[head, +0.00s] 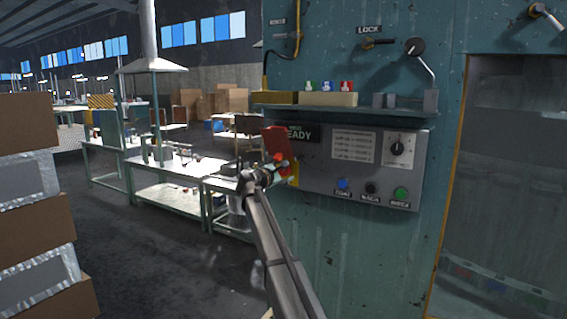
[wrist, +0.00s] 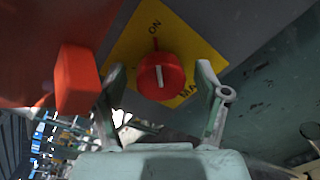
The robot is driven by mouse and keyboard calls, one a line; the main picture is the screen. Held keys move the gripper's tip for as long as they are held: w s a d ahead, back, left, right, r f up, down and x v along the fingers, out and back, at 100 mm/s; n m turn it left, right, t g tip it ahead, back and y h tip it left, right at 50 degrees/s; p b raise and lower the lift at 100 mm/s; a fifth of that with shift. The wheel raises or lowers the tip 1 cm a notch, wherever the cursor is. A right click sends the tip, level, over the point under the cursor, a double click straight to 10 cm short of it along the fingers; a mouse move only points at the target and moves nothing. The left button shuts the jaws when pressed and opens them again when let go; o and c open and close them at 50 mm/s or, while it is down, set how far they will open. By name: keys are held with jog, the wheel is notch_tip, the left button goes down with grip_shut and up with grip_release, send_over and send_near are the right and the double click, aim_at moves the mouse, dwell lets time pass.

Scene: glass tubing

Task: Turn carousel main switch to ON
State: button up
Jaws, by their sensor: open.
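The main switch, a round red knob (wrist: 160,77) with a white line, sits on a yellow plate (wrist: 193,50) in the wrist view. "ON" is printed above the knob; other lettering at lower right is partly hidden. The white line runs nearly upright in that picture, roughly toward the ON side. My gripper (wrist: 160,84) is open, one finger on each side of the knob; I cannot tell whether either touches it. In the head view my gripper (head: 270,172) is at the panel's left end and hides most of the switch.
A red flap (head: 276,143) stands just above the switch, and an orange-red block (wrist: 77,80) is left of the left finger. A shelf (head: 340,108) juts out above. Stacked boxes (head: 38,210) stand at left.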

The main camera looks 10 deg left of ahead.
jog(key=n+p, duration=0.5)
jog(key=p, duration=0.2)
jog(key=shift+r+n, duration=0.3)
jog(key=shift+n, duration=0.1)
jog(key=n+p, duration=0.5)
jog(key=p, duration=0.1)
jog(key=shift+p, duration=0.4)
jog(key=shift+s+a+f+n+b, duration=0.3)
jog(key=shift+s+f+b, duration=0.25)
jog(key=shift+s+b, duration=0.15)
jog(key=f+b+v, duration=0.1)
jog(key=b+v, duration=0.4)
jog(key=v, duration=1.1)
jog(key=s+d+f+m+g, duration=0.1)
jog(key=s+f+m+g, duration=0.1)
jog(key=f, duration=0.6)
jog(key=s+d+f+m+g+y, duration=0.1)
jog(key=s+d+f+m+g, duration=0.1)
jog(key=f+m, duration=0.5)
jog(key=s+d+f+m+g+y, duration=0.1)
jog(key=s+f+m, duration=0.3)
jog(key=f, duration=0.6)
jog(key=shift+s+d+f+m+g, duration=0.2)
jog(key=shift+s+f+m+g, duration=0.15)
jog(key=shift+m+g, duration=0.05)
